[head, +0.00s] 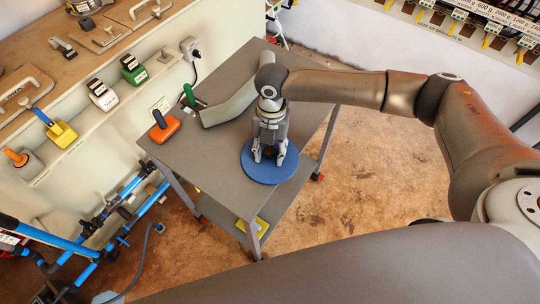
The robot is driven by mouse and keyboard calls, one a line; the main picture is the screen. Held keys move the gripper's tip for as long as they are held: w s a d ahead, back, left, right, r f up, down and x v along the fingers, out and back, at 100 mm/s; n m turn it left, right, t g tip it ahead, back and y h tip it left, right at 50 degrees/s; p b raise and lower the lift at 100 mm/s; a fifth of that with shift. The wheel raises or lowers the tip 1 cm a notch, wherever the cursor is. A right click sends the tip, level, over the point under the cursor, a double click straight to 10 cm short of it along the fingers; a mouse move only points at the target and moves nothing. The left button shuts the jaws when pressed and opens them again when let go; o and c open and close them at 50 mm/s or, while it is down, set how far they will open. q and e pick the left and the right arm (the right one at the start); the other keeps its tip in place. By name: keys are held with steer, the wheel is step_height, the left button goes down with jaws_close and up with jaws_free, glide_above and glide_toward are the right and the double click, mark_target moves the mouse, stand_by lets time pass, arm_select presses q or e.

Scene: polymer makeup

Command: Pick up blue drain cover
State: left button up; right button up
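The blue drain cover (262,174) is a flat round disc lying on the grey metal cart table (192,157), near its front right corner. My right gripper (268,158) points down over the middle of the disc, with its two fingers apart. A small dark part shows between the fingertips. I cannot tell whether the fingers touch the cover. My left gripper is not in the head view.
A workbench (60,75) with tools stands at left, with blue tubing (130,205) below. Brown floor (375,180) at right is clear.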

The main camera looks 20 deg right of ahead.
jaws_close()
steer(key=shift+r, duration=0.15)
